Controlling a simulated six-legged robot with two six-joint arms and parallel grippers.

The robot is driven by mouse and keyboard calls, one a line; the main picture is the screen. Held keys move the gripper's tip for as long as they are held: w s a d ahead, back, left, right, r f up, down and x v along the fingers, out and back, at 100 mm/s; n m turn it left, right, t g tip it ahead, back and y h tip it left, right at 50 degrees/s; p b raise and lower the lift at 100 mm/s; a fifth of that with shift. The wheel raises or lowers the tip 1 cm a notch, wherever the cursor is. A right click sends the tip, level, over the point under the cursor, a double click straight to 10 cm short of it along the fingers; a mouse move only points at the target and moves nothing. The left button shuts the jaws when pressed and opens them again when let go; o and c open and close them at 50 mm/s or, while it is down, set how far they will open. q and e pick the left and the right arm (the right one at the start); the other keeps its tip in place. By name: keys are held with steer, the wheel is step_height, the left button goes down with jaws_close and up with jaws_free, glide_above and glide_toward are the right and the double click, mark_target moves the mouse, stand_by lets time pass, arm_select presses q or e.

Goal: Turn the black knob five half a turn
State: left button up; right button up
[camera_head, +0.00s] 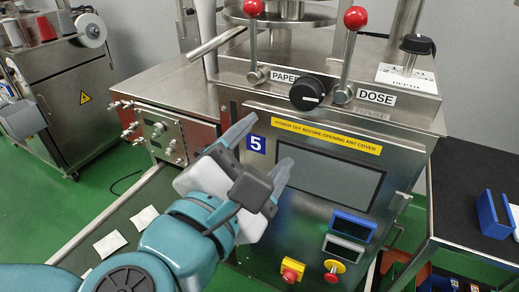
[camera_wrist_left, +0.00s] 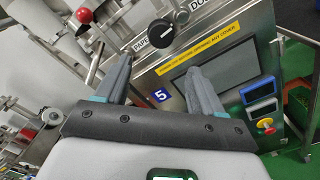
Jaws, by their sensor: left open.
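The black knob (camera_head: 307,93) is on the front of the steel machine marked with a blue 5 sign (camera_head: 256,144). It sits between the PAPER and DOSE labels and has a pale mark near its lower edge. It also shows in the left wrist view (camera_wrist_left: 160,33), beyond the fingertips. My left gripper (camera_head: 264,142) is open and empty, below and to the left of the knob and apart from it. In the left wrist view its two fingers (camera_wrist_left: 158,62) point up toward the machine front. My right gripper is not in view.
Two red-ball levers (camera_head: 355,18) (camera_head: 253,8) flank the knob. A second black knob (camera_head: 417,44) stands by the DEPTH label. A dark screen (camera_head: 328,176) and a red button (camera_head: 291,271) are lower down. White packets (camera_head: 110,243) lie at left. A dark table (camera_head: 462,190) stands at right.

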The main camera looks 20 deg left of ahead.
arm_select(q)
steer(key=s+p, duration=0.1)
steer(key=s, duration=0.6)
steer(key=shift+s+a+p, duration=0.15)
steer(key=shift+s+p, duration=0.1)
steer(key=shift+p, duration=0.05)
